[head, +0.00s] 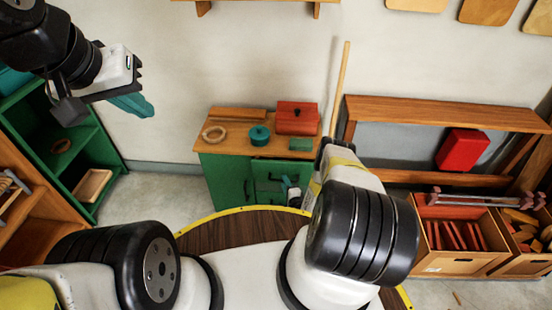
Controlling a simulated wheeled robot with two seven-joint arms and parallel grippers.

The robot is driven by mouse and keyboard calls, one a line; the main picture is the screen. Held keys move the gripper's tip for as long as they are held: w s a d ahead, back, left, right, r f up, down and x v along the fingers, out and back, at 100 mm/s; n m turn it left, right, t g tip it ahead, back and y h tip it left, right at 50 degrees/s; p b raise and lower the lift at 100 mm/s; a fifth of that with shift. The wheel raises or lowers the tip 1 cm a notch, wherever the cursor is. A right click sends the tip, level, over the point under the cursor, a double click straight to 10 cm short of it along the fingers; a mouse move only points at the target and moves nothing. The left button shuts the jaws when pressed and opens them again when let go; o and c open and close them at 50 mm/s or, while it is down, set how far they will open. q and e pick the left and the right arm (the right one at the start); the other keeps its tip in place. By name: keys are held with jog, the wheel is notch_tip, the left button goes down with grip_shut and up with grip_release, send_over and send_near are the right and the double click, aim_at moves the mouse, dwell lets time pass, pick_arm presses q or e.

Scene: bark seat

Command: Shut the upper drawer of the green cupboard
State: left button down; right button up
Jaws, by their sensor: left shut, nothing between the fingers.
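The green cupboard (228,180) with a wooden top stands against the back wall, in the middle of the head view. The upper drawer (264,168) is at the right of its front, with a dark handle. How far it stands out is hard to tell from above. My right arm covers the cupboard's right side. A small white and dark part, likely my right gripper (293,194), shows at the drawer side; its fingers are too hidden to read. My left gripper (133,105) is shut and empty, with teal tips, raised at the upper left, well away from the cupboard.
On the cupboard top are a wooden ring (214,134), a teal pot (259,135) and a red box (296,118). A green shelf (75,155) stands left. A wooden bench (430,112) and crates (455,262) stand right. Floor left of the cupboard is clear.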

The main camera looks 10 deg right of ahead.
jog(key=shift+x, duration=1)
grip_shut()
dwell(0.7)
